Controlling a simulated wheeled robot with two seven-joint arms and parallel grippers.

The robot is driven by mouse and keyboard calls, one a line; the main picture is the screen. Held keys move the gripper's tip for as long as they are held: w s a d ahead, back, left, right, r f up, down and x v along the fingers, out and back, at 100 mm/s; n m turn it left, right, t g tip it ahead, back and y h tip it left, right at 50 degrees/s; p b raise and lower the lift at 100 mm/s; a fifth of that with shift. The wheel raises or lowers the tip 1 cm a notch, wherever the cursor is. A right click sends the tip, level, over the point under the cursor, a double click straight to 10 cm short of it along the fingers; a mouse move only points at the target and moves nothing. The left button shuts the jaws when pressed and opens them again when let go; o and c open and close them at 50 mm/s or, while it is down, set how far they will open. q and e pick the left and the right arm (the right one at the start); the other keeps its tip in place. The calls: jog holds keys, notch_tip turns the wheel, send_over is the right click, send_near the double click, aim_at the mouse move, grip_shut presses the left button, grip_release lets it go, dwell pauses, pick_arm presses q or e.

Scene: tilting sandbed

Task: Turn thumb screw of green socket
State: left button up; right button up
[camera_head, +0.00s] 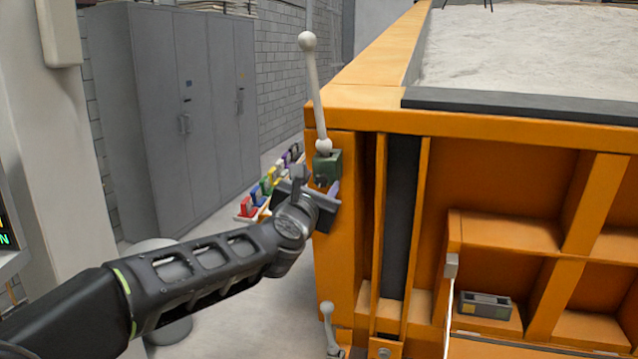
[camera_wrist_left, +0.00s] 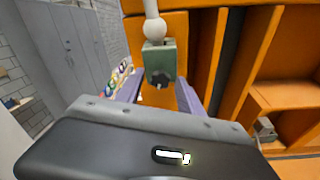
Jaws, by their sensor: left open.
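The green socket (camera_head: 327,165) is on the corner post of the orange sandbed frame, with a white ball and a white rod (camera_head: 312,90) rising from it. In the left wrist view the green socket (camera_wrist_left: 159,58) faces me and carries a dark thumb screw (camera_wrist_left: 160,79) low on its front. My left gripper (camera_head: 318,183) is just in front of the socket. Its fingers are apart, and in the wrist view the open left gripper (camera_wrist_left: 159,93) has one finger on each side below the thumb screw. I cannot tell whether either finger touches it. My right gripper is not in view.
The orange sandbed frame (camera_head: 365,95) fills the right side, with sand (camera_head: 530,45) on top. A row of coloured items (camera_head: 268,185) lies behind my wrist. Grey lockers (camera_head: 170,110) stand at the back left. A second white rod (camera_head: 327,318) is lower on the frame.

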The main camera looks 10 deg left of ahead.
pick_arm(q)
jog(key=shift+c, duration=0.5)
grip_shut()
